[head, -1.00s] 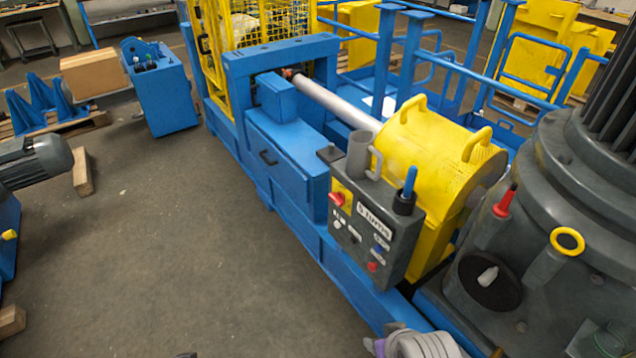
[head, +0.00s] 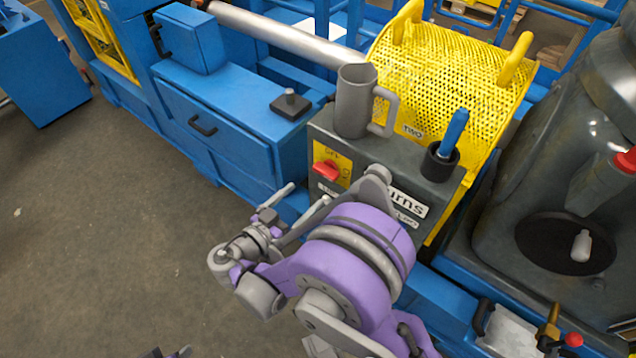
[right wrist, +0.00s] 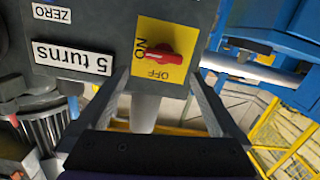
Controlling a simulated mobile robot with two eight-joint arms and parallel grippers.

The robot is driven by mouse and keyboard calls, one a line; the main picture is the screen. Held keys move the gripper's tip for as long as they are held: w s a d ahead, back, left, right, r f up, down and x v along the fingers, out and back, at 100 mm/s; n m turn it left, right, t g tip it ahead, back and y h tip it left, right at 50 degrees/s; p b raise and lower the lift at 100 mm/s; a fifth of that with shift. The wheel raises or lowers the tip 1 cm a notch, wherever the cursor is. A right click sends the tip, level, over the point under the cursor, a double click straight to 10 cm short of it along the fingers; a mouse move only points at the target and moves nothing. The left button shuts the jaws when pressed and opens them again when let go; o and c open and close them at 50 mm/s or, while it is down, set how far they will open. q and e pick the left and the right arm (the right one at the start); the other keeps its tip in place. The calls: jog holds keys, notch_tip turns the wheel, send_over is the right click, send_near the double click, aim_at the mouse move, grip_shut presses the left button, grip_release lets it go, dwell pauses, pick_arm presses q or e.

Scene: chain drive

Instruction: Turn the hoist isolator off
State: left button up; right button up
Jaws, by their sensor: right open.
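The isolator is a red knob (head: 327,170) on a yellow plate (right wrist: 140,78) at the upper left of the dark grey control box (head: 436,195). The right wrist view shows the red knob (right wrist: 168,57) lying in line with the ON mark, with OFF on another side of the plate. My right gripper (head: 308,193) is open in front of the box, just below the knob in the head view. In the right wrist view its fingers (right wrist: 163,88) stand either side of the plate's lower part, apart from the knob.
A grey mug (head: 353,105) and a black holder with a blue-handled tool (head: 452,135) stand on the box. A yellow mesh guard (head: 435,75) is behind. The "5 turns" label (right wrist: 73,58) is beside the plate. Open floor (head: 110,240) lies left.

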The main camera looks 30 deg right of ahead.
aim_at(322, 175)
jog(key=shift+m+t+h, duration=0.3)
jog(key=shift+m+h, duration=0.2)
jog(key=shift+m, duration=0.2)
jog(key=x, duration=0.3)
jog(key=b+x, duration=0.1)
jog(key=x, duration=0.5)
jog(key=shift+w+d+f, duration=0.1)
jog(key=shift+w+f, duration=0.3)
jog(key=shift+c, duration=0.3)
jog(key=c, duration=1)
